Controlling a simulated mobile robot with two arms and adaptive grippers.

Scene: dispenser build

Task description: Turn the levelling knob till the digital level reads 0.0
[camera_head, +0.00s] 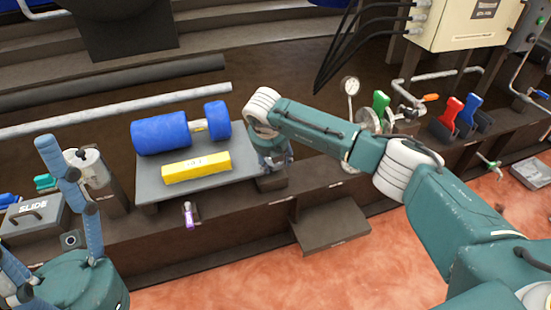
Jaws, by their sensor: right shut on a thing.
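The digital level (196,167) is a yellow bar lying on a grey plate (152,187). Its small display faces up, but the digits are too small to read surely. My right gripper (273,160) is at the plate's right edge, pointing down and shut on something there. The levelling knob is not clearly visible; the gripper hides the spot it holds. Bluish jointed parts of my left arm show at the lower left, apart from the plate; I cannot tell how its jaws stand.
A blue roller (160,133) with a blue end piece (217,119) lies behind the level. A purple-marked part (189,215) is on the bench front. Red (451,112) and green (381,103) handles, a round gauge (350,86) and a beige box (462,24) stand at the right.

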